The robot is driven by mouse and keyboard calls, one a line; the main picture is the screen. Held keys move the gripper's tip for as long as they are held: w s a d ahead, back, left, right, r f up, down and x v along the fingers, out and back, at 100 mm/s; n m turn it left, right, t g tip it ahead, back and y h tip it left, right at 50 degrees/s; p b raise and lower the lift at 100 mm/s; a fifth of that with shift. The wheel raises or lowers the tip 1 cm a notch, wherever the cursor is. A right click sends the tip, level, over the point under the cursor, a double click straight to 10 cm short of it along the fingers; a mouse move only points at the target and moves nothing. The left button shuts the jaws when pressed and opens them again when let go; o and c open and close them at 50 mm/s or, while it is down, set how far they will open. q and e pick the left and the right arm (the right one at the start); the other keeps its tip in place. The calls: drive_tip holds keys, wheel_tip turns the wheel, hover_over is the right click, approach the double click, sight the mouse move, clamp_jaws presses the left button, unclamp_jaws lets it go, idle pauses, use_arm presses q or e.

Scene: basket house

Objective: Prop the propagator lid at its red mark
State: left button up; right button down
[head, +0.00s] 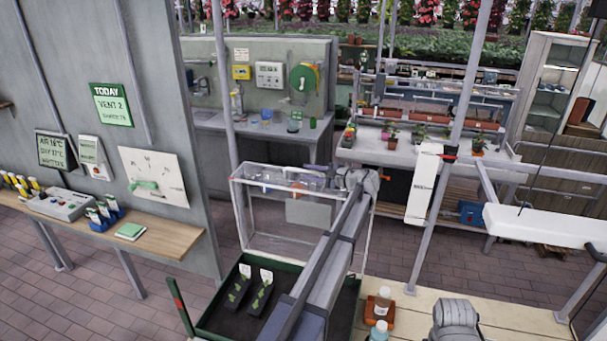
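The propagator is a dark green tray (213,305) at the bottom centre, with its clear lid (245,215) raised and standing steeply above the back of it. A green upright stick with a red band (179,296) stands at the tray's left side. My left arm crosses over the tray and hides its right part. My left gripper (322,177) is at the lid's upper edge, right of its middle. Its fingers are small against clutter behind, and I cannot tell if they grip the edge. My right gripper's fingers are not in view.
Two black seedling packs (261,296) with white labels lie in the tray. An orange dish (372,314) with bottles stands right of it on the pale wooden bench (515,325). A grey wall with a shelf (170,236) is at left. A white panel (424,188) hangs behind.

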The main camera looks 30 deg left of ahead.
use_arm(q)
drive_tip(key=shift+x, duration=1.5)
drive_tip(key=shift+s, duration=0.1)
clamp_jaws()
